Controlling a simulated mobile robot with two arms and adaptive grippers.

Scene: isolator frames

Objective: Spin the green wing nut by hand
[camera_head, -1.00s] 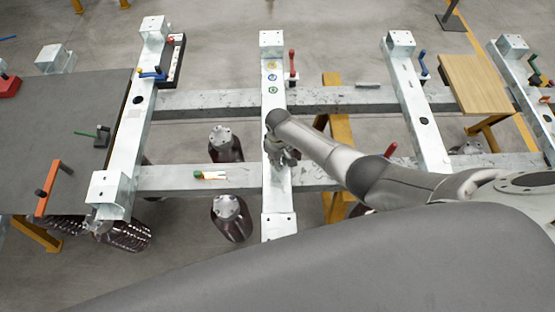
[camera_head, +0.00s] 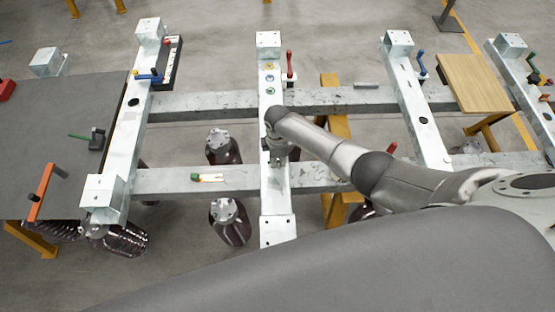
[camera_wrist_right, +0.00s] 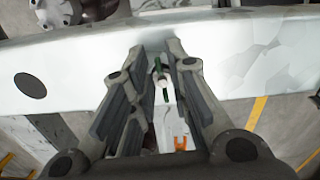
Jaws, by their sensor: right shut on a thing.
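In the right wrist view, a small green part (camera_wrist_right: 164,92), likely the green wing nut, shows between the fingers of my right gripper (camera_wrist_right: 160,58). Pale metal shows around it. The fingers are shut on it from both sides, over the face of a light metal beam. In the head view, my right gripper (camera_head: 279,158) is low over the middle upright beam (camera_head: 272,203); its fingers and the arm hide the nut there. My left gripper is not in view.
Yellow, blue and green round marks (camera_head: 270,79) and a red-handled clamp (camera_head: 290,64) are farther up the middle beam. A green-ended part (camera_head: 196,177) lies on the cross beam to the left. A dark table (camera_head: 50,125) is at far left. Open gaps lie between beams.

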